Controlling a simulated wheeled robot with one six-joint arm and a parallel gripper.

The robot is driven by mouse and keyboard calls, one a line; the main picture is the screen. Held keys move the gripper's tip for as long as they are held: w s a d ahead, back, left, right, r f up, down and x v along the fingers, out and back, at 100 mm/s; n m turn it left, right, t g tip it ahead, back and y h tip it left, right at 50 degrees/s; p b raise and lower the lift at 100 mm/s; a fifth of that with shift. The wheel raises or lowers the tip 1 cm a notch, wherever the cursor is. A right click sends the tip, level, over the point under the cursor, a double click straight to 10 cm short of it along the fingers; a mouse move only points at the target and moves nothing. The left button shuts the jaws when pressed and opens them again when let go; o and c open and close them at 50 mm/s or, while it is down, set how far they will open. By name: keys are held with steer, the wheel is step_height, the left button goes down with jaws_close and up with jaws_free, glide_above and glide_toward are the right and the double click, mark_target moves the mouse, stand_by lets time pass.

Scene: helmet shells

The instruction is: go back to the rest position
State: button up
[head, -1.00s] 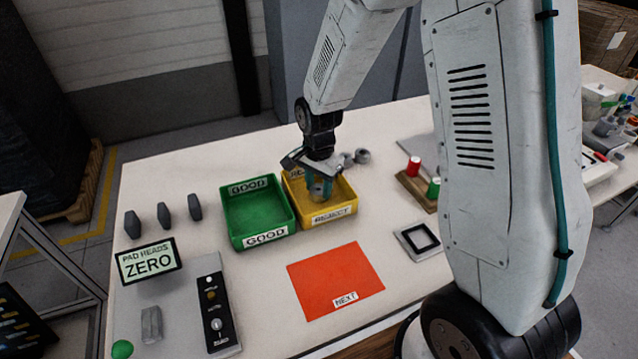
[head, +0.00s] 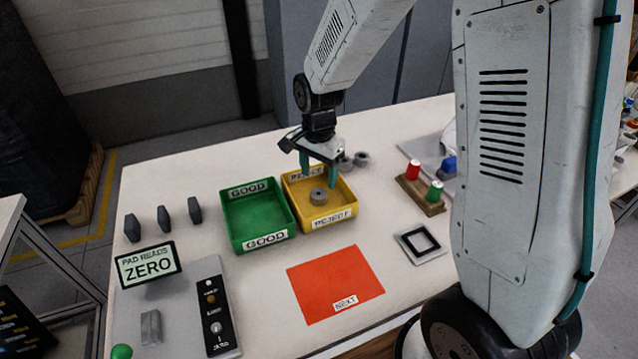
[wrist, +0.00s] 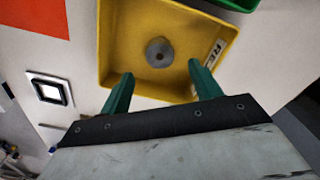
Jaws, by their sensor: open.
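My gripper (head: 319,180) is open and empty, with its teal fingers apart above the yellow reject tray (head: 347,212). A grey round part with a centre hole (head: 318,195) lies on the floor of that tray, below the fingers. In the wrist view the grey part (wrist: 159,52) lies beyond the fingertips (wrist: 160,84), clear of both. The yellow tray's wall (wrist: 105,50) also shows there.
The green GOOD tray (head: 236,240) stands left of the yellow tray and is empty. A red NEXT mat (head: 335,283) lies bare in front. A display (head: 148,262) reads ZERO.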

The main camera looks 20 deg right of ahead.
steer(key=s+d+r+n, duration=0.1)
steer(key=s+r+n, duration=0.5)
steer(key=s+r, duration=0.3)
steer(key=s+d+r+n+t, duration=0.1)
steer(key=s+r+n, duration=0.5)
steer(key=s, duration=1.2)
steer(key=shift+d+r, duration=0.55)
steer(key=shift+r, duration=1.7)
steer(key=shift+s, duration=0.1)
